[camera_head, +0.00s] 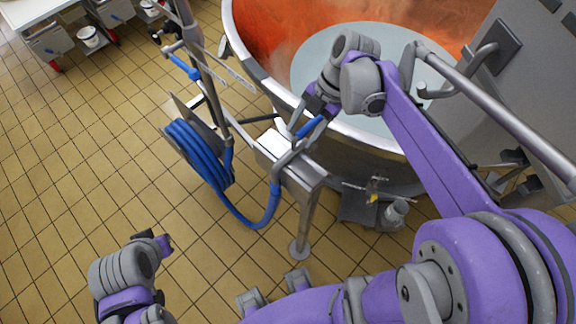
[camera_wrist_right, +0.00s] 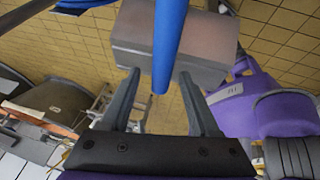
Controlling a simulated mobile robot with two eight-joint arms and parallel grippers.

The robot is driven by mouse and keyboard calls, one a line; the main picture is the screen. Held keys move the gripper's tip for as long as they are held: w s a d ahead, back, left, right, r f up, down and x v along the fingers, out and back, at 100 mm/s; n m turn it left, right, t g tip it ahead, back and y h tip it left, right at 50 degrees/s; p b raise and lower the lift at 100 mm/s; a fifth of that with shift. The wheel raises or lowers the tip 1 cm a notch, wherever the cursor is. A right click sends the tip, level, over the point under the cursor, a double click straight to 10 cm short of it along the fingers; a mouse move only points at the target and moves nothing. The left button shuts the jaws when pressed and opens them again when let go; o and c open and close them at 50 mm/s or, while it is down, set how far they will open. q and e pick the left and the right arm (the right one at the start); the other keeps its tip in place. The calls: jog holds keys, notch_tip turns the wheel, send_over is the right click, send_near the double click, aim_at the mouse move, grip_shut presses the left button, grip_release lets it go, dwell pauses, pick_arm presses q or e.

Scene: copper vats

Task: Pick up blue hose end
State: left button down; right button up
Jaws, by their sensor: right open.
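The blue hose end (camera_head: 311,127) stands up at the side of the copper vat, above a grey bent part of the hose. In the right wrist view the blue hose end (camera_wrist_right: 168,45) runs down from the top edge, between my right fingers. My right gripper (camera_head: 306,120) is open around it, with a gap on both sides in the wrist view (camera_wrist_right: 163,103). The blue hose (camera_head: 262,220) hangs in a loop below and leads to a coil (camera_head: 196,152) on the left. My left gripper (camera_head: 163,244) is low at the left, far from the hose; its fingers are not clear.
The copper vat (camera_head: 255,70) with orange inner wall and pale liquid lies beyond my right arm. A metal stand with a white-topped box (camera_head: 273,142) and a post (camera_head: 205,75) are close to the hose. Tiled floor (camera_head: 85,150) is free at the left.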

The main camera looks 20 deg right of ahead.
jog(key=shift+a+f, duration=0.25)
jog(key=shift+f, duration=0.25)
grip_shut()
